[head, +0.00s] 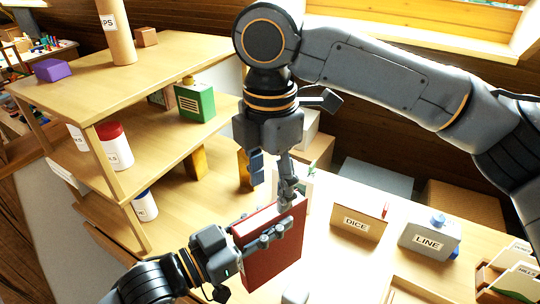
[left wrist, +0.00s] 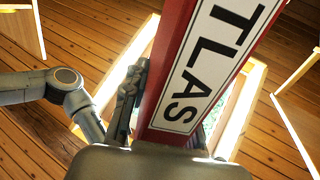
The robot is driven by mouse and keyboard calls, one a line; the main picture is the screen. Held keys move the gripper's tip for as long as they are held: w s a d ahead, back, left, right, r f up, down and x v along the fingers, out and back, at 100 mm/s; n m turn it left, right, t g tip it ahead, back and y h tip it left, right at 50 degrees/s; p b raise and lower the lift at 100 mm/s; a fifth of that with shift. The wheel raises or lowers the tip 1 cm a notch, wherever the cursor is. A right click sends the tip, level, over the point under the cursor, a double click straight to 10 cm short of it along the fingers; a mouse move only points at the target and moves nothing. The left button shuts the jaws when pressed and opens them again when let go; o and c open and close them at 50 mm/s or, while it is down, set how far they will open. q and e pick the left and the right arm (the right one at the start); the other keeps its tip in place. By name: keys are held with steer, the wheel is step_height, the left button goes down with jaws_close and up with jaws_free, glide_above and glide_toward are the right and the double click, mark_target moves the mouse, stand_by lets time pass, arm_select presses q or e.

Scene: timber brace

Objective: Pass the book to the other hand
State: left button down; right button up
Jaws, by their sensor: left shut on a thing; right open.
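A red book (head: 275,258) stands upright in the lower middle of the head view. My left gripper (head: 266,236) is shut on it from the lower left. In the left wrist view the book (left wrist: 157,118) rises from my gripper, its white spine label reading "TLAS". My right gripper (head: 278,185) comes down from above and is open at the book's top edge, one finger overlapping the upper right corner.
A wooden shelf unit (head: 178,58) at the left holds a green box (head: 195,102), a red-lidded jar (head: 114,146) and a purple block (head: 54,70). A DICE box (head: 358,216) and a LINE box (head: 430,237) stand on the table right of the book.

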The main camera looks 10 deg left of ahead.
mark_target(270, 210)
steer(key=shift+f, duration=2.5)
arm_select(q)
steer(key=shift+r, duration=0.1)
arm_select(e)
jaws_close()
arm_select(q)
steer(key=c, duration=1)
jaws_free()
steer(key=shift+s, duration=0.1)
